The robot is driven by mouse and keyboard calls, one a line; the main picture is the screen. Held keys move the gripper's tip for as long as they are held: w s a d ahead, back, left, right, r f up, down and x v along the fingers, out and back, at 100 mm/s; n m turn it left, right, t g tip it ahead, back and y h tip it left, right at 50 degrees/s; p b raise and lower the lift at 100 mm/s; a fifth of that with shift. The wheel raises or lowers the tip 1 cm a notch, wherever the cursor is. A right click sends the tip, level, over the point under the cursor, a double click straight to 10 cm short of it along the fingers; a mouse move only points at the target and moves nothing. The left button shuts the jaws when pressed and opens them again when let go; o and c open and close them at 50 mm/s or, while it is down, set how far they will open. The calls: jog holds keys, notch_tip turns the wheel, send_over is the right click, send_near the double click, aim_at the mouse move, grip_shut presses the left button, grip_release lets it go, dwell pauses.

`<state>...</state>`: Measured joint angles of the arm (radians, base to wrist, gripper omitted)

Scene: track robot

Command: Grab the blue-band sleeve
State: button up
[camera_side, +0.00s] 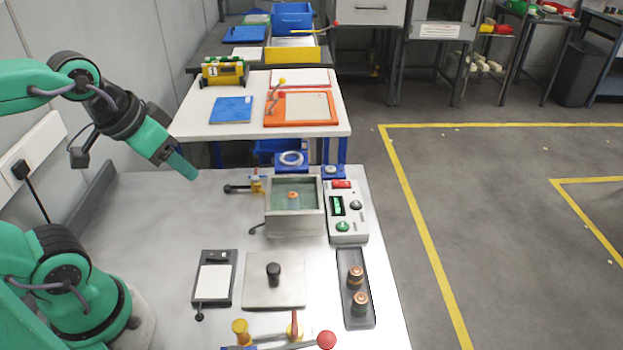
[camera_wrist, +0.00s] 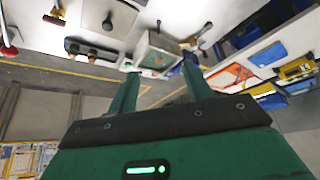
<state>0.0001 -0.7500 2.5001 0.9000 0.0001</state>
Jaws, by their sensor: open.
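Two small sleeves with copper-coloured tops stand upright in a dark tray (camera_side: 368,318) at the table's right front. The rear sleeve (camera_side: 355,277) looks dark; the front sleeve (camera_side: 360,304) has a greenish-grey band. I cannot make out a clearly blue band on either. The tray also shows at upper left in the wrist view (camera_wrist: 108,57). Another orange-topped piece (camera_side: 293,195) sits inside a square, green-floored basin (camera_side: 295,225). My gripper (camera_side: 183,168) is above the table's left rear, far from the sleeves. Its two fingers stand apart and empty in the wrist view (camera_wrist: 160,88).
A control box (camera_side: 345,225) with buttons stands right of the basin. A metal plate with a black knob (camera_side: 273,270) and a dark-framed pad (camera_side: 213,280) lie in front. Levers (camera_side: 295,330) line the front edge. The table's left middle is clear.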

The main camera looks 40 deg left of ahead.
dwell(0.3)
jog(key=n+g, duration=0.5)
jog(key=n, duration=0.1)
send_over(292, 195)
jog(key=f, duration=1.2)
jog(key=shift+s+a+f, duration=0.1)
jog(key=shift+s+f, duration=0.15)
jog(key=shift+f, duration=0.15)
jog(key=shift+w+f+g, duration=0.3)
jog(key=shift+w+f, duration=0.05)
jog(key=shift+f, duration=0.25)
jog(key=shift+f, duration=0.15)
jog(key=shift+f, duration=1.15)
jog(key=shift+f, duration=0.15)
jog(key=shift+s+f, duration=0.1)
jog(key=shift+f, duration=2.35)
